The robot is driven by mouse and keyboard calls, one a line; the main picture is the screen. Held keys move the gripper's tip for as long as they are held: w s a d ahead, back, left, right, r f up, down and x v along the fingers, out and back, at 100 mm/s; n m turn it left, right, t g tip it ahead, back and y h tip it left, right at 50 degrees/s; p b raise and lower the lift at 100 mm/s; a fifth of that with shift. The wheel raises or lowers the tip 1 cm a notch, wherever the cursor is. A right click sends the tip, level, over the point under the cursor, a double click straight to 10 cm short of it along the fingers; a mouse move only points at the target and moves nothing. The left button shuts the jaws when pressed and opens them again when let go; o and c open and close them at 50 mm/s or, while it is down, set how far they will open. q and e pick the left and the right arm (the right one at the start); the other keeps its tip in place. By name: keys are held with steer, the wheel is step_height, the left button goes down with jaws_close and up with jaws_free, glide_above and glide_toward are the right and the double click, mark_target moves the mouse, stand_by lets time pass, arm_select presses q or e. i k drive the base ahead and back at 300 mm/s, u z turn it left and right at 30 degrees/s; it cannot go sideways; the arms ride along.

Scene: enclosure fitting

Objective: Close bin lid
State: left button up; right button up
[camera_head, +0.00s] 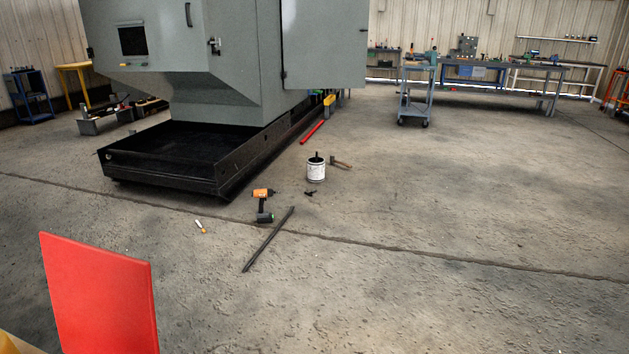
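A flat red panel (100,295) stands upright at the lower left of the head view, close to the camera. It looks like a raised bin lid, but its lower edge and any hinge are cut off by the frame. A small yellow piece (8,345) shows in the bottom left corner beside it; I cannot tell whether it is part of a bin. Neither of my grippers is in view.
A large grey machine (225,60) stands on a black tray base (165,160) ahead. A white bucket (316,170), an orange drill (263,194) and a dark bar (268,240) lie or stand on the floor. A cart (415,95) stands farther back. The right floor is clear.

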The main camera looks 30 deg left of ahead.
mark_target(104, 301)
steer(key=i, duration=2.75)
steer(key=u, duration=4.55)
steer(key=i, duration=1)
